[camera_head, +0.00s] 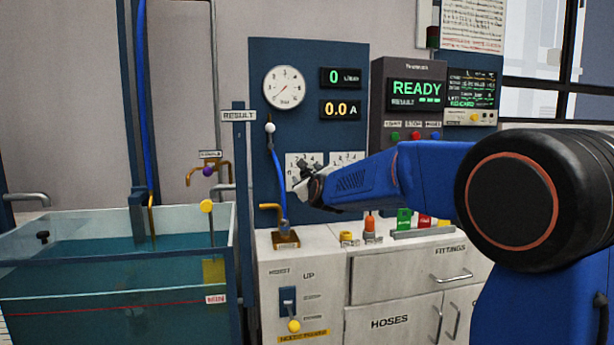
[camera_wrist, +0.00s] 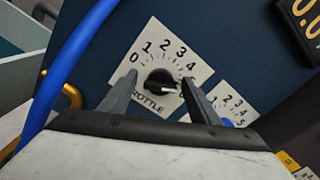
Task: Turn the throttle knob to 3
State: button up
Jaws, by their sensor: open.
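The throttle knob (camera_wrist: 158,80) is a black round knob on a white dial plate (camera_wrist: 140,60) marked 0 to 4 in view. Its white pointer mark points right, below the 4, towards my right finger. In the head view my gripper (camera_head: 308,188) is in front of the lower part of the throttle plate (camera_head: 297,159), and the knob is hidden there.
A second dial plate (camera_wrist: 232,100) with a blue knob is close on the right. A blue hose (camera_wrist: 72,62) and brass pipe (camera_wrist: 70,92) are on the left. In the head view a water tank (camera_head: 110,215) stands left, and small fittings stand on the white cabinet (camera_head: 420,258).

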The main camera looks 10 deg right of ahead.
jog(key=shift+c, duration=0.7)
jog(key=c, duration=0.9)
jog(key=shift+n, duration=0.4)
jog(key=n, duration=0.5)
jog(key=shift+n, duration=0.3)
jog(key=n, duration=0.5)
jog(key=shift+n, duration=0.3)
